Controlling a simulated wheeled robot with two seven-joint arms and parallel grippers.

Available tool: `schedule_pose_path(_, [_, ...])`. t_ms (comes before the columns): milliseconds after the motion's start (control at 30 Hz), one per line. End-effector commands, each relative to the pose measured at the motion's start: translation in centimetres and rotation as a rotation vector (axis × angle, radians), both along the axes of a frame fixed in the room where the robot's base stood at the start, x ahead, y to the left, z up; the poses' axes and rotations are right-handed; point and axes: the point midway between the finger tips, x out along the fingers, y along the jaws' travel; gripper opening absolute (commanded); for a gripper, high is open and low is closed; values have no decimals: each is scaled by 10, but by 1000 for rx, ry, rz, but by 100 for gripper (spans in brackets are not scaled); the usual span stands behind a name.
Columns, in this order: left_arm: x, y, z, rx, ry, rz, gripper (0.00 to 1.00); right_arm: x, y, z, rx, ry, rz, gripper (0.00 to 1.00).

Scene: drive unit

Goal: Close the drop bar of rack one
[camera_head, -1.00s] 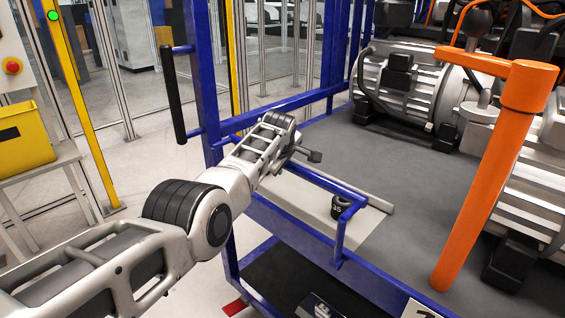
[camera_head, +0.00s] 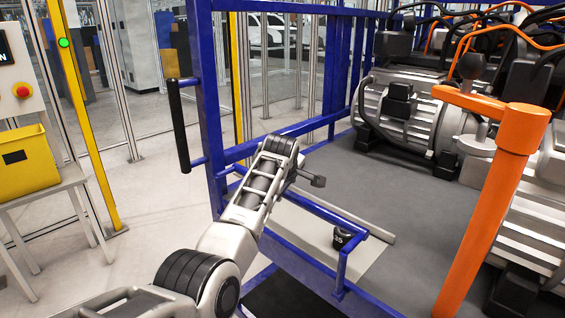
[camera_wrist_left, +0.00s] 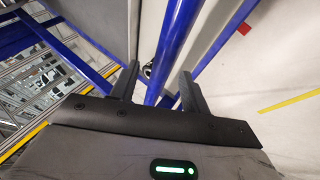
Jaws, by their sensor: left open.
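The blue rack (camera_head: 213,110) stands in the middle of the head view. A bent blue bar (camera_head: 325,212), which looks like its drop bar, sits low across the rack's near side, with a short leg going down at its right end. My left gripper (camera_head: 308,179) is at the bar's left end, mostly hidden behind my wrist. In the left wrist view its two black fingers (camera_wrist_left: 158,82) are apart, with a blue bar (camera_wrist_left: 175,40) running between them. Contact cannot be told. My right gripper is not in view.
Silver motor units (camera_head: 408,115) stand on the rack's grey deck (camera_head: 400,190). An orange post (camera_head: 490,210) rises at the right. A black handle (camera_head: 178,125) sticks out at the left of the rack. A yellow bin (camera_head: 25,160) is on a stand at far left.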

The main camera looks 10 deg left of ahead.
Motion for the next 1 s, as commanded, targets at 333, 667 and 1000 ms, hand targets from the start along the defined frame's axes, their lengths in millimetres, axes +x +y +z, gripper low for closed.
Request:
schedule_pose_path(333, [-41,-7,52,-4,-4,-2,46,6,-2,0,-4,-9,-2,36])
schedule_pose_path(667, [-68,-12,89,-2,-4,-1,46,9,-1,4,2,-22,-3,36])
schedule_pose_path(1000, [-70,-12,92,-1,-3,0,46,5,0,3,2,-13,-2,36])
